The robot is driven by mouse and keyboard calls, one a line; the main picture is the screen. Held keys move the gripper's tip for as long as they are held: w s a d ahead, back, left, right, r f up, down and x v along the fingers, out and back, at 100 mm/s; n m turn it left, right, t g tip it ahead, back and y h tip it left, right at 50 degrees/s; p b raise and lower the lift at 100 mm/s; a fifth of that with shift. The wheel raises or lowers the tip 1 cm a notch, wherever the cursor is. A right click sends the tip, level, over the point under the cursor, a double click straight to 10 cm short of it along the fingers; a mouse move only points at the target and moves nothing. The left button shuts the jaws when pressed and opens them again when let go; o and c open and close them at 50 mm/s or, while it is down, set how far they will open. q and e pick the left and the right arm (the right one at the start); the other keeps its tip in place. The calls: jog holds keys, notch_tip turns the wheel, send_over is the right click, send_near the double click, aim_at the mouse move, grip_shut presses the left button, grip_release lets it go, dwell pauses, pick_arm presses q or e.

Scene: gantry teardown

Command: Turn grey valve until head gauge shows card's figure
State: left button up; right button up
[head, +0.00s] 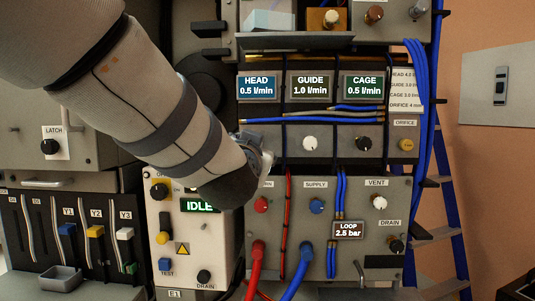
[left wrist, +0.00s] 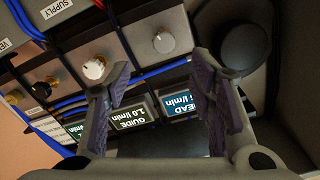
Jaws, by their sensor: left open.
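The grey valve knob (left wrist: 163,42) shows in the left wrist view, ahead of and between my open fingers; it looks apart from both. In the head view my left gripper and forearm hide it. My left gripper (left wrist: 162,62) is open and empty; in the head view it (head: 257,158) is at the left end of the valve row. The head gauge (head: 258,88) reads 0.5 l/min; it also shows upside down in the left wrist view (left wrist: 182,105). The card (head: 404,92) reads HEAD 4.0 on its top line; its smaller print is blurred. My right gripper is not in view.
A white knob (head: 310,143), a black knob (head: 364,144) and a yellow orifice knob (head: 407,145) sit to the right. The guide gauge (head: 310,87) reads 1.0 and the cage gauge (head: 364,87) 0.5 l/min. Blue hoses (head: 418,110) run down the right side.

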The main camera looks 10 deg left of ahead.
pick_arm(q)
jog(key=w+a, duration=0.1)
jog(key=w, duration=0.3)
jog(key=w+a, duration=0.1)
jog(key=w, duration=0.7)
jog(key=shift+a+r, duration=0.2)
jog(key=shift+a, duration=0.2)
jog(key=c, duration=1.2)
jog(key=shift+o, duration=0.2)
